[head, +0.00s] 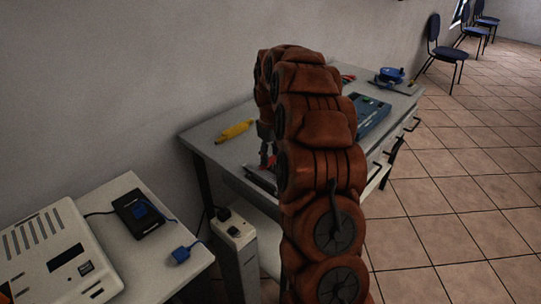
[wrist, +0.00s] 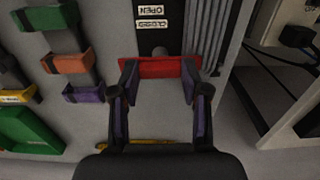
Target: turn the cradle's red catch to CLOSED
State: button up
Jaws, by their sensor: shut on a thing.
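The red catch (wrist: 160,67) shows in the wrist view as a bar lying across the picture, below a round grey knob or pivot. My gripper (wrist: 160,82) is shut on the red catch, one finger at each side. Two upside-down labels, OPEN (wrist: 150,10) and CLOSED (wrist: 151,24), sit on the dark cradle (wrist: 176,36) beyond the catch, CLOSED being nearer to it. In the head view my gripper (head: 267,155) is low over the bench's near left part. My arm hides much of the cradle there.
In the wrist view, green (wrist: 46,18), orange (wrist: 68,63) and purple (wrist: 84,92) clips stand left of the catch. In the head view, a yellow tool (head: 235,131) lies on the bench (head: 205,133). A white tower (head: 233,232) with a plug stands in front.

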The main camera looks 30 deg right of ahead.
aim_at(271, 158)
jog(key=o, duration=1.1)
jog(key=shift+o, duration=0.2)
notch_tip(271, 158, up, 12)
dwell(0.4)
